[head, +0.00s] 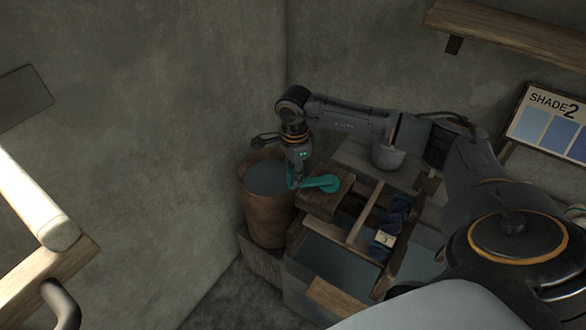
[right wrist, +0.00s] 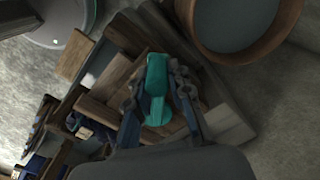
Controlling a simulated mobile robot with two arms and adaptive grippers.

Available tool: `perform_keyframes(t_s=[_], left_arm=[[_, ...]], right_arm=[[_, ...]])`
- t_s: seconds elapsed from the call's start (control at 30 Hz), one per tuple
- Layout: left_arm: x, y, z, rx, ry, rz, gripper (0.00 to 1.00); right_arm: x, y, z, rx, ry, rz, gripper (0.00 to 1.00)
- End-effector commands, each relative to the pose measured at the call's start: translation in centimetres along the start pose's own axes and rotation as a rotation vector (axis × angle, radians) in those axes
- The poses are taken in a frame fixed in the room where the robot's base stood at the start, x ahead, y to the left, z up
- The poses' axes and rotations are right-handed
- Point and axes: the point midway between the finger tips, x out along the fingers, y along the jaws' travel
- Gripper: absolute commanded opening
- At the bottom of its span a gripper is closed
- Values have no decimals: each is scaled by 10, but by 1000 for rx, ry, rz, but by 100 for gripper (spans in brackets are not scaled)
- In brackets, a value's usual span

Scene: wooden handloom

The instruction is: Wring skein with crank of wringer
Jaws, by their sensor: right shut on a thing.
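The teal crank (head: 322,184) sits on a wooden block of the wringer (head: 322,205), beside a bucket. My right gripper (head: 294,178) is shut on the crank's end. In the right wrist view the crank (right wrist: 157,75) lies between the two fingers of my right gripper (right wrist: 160,105). A dark blue skein (head: 397,212) with a pale tag lies along the wooden frame to the right of the crank. My left gripper is not in view.
A brown bucket (head: 268,225) of grey-blue liquid stands left of the wringer, against the wall. A grey bowl (head: 387,158) is behind. A shade board (head: 550,125) and a shelf (head: 510,35) are at upper right. A pale roller (head: 40,205) is at left.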

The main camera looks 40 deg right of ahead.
Motion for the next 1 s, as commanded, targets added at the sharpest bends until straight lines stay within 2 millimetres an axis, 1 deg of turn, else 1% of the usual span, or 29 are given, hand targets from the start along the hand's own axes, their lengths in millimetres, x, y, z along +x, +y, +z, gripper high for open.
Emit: perform_keyframes(t_s=[0.03,0.13,0.37,0.6,0.77,1.0], left_arm=[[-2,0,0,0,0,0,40],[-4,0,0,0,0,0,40],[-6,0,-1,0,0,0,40],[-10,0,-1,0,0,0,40],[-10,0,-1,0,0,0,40],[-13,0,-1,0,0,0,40]], right_arm=[[3,8,-4,3,14,15,0],[3,15,-1,2,14,16,0],[3,22,2,3,12,14,0],[3,38,6,0,8,14,0],[3,43,8,0,5,12,0],[3,59,9,-3,2,13,0]])
